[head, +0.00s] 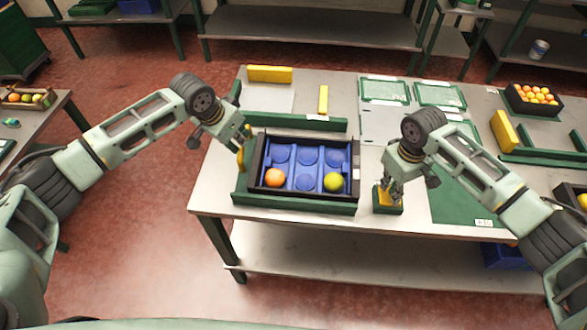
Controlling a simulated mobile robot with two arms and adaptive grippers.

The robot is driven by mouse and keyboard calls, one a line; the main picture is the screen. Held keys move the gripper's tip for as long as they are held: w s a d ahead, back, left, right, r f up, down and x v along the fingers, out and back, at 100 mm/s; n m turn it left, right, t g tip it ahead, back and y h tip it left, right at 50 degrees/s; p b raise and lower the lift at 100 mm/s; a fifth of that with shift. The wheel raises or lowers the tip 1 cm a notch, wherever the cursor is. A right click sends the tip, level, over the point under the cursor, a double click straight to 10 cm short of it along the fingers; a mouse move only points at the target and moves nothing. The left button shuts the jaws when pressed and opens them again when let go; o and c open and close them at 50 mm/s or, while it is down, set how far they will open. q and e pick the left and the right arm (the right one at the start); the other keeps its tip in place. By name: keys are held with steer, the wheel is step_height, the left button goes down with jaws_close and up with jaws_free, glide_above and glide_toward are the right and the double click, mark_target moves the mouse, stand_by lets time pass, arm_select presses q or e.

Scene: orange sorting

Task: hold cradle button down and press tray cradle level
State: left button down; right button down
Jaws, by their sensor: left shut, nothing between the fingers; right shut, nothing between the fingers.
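The tray cradle (304,192) is a dark frame on the table holding a blue tray (304,178) with round cups. An orange fruit (274,177) and a yellow-green fruit (333,182) sit in its front corners. I cannot tell if the cradle is level. My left gripper (246,138) is shut and empty at the cradle's left side, close to a yellow piece (241,159). The cradle button is a yellow block (382,197) on a green base, right of the cradle. My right gripper (387,184) is shut at its top, seemingly touching it; the contact is partly hidden.
Green rails (292,205) run along the cradle's front and back. Yellow blocks (270,74) and green-framed panels (385,90) lie farther back. A dark crate of oranges (532,99) stands at the back right. A green mat (458,205) lies under my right arm.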

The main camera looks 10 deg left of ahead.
arm_select(q)
steer(key=shift+s+f, duration=0.15)
steer(key=shift+f, duration=0.8)
steer(key=shift+r, duration=4.2)
arm_select(e)
steer(key=shift+r, duration=0.1)
step_height(320, 180, up, 8)
arm_select(q)
steer(key=shift+f, duration=0.1)
arm_select(e)
steer(key=shift+f, duration=0.2)
